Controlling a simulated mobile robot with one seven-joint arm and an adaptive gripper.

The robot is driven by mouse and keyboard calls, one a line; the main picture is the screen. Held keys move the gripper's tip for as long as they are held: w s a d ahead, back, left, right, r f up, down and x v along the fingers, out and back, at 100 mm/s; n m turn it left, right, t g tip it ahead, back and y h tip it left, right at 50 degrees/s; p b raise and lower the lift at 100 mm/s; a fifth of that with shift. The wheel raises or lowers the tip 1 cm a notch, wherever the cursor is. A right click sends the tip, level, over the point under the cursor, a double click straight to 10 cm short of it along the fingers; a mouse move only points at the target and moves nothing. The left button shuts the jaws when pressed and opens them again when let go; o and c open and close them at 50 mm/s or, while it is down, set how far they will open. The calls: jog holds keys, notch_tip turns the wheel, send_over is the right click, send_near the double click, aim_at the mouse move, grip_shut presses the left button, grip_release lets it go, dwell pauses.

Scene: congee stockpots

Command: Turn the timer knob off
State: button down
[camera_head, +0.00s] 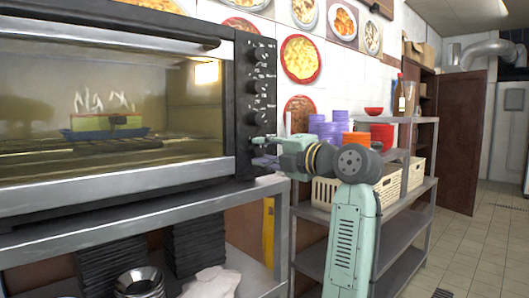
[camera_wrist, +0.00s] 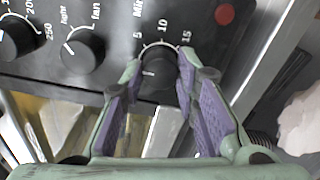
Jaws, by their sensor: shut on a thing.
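The timer knob (camera_wrist: 159,62) is the round black knob under the "Min" scale marked 5, 10, 15 in the wrist view. A short white mark shows on its face; its exact setting is hard to read. My gripper (camera_wrist: 160,72) has its purple-padded fingers shut on the knob, one on each side. In the head view my gripper (camera_head: 270,156) is at the bottom of the control panel of the black oven (camera_head: 243,110), and hides the timer knob there.
The light knob (camera_wrist: 83,50) and another dial (camera_wrist: 20,37) sit left of the timer knob in the wrist view. A red round spot (camera_wrist: 225,15) is on the panel. The oven stands on a metal shelf (camera_head: 140,203); a shelf rack (camera_head: 405,205) with bowls and baskets stands to the right.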

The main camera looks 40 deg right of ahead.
jog(key=shift+d, duration=0.15)
jog(key=c, duration=1.2)
grip_release()
jog(key=s, duration=0.8)
jog(key=s+d, duration=0.1)
jog(key=s, duration=0.3)
